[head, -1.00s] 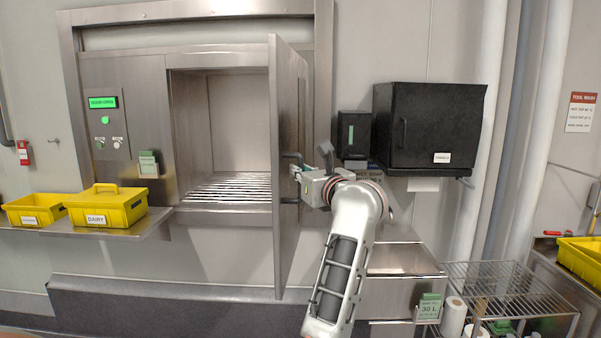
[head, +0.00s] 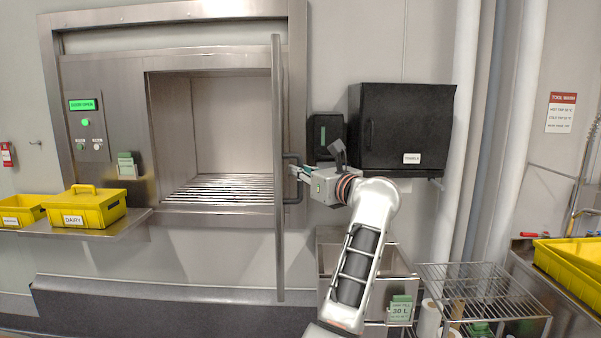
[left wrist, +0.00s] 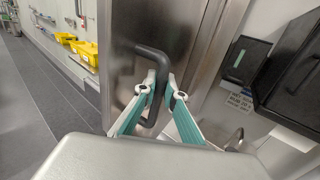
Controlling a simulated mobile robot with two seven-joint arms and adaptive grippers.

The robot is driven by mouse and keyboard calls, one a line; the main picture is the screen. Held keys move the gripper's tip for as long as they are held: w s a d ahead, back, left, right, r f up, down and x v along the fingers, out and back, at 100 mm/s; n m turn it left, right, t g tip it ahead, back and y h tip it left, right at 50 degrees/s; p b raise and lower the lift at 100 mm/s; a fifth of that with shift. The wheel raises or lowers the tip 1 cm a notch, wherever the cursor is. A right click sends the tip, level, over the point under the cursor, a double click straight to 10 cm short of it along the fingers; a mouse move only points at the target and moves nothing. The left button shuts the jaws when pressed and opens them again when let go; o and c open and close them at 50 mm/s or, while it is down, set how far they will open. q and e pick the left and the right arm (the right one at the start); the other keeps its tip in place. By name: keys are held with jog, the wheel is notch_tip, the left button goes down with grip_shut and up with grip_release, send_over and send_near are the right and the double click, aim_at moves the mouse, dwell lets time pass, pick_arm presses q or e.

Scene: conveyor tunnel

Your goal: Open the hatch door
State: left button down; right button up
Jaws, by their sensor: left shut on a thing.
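The steel hatch door (head: 278,225) stands open at the right side of the hatch opening (head: 222,135), seen nearly edge-on in the head view. Its dark bar handle (head: 292,178) sticks out to the right. My left gripper (head: 298,174) is shut on the handle. In the left wrist view the fingers (left wrist: 160,97) close around the lower part of the handle (left wrist: 155,62), in front of the door face (left wrist: 185,40). The panel display (head: 83,104) glows green and seems to read door open. My right gripper is not in view.
A black towel cabinet (head: 405,128) and a small black dispenser (head: 327,138) hang on the wall right of the door. Below are a steel sink (head: 372,290) and a wire rack (head: 485,285). Yellow crates (head: 95,207) sit on the left shelf (head: 120,227).

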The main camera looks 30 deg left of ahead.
pick_arm(q)
jog(key=shift+w+d, duration=0.15)
dwell(0.3)
jog(key=c, duration=2.1)
grip_release()
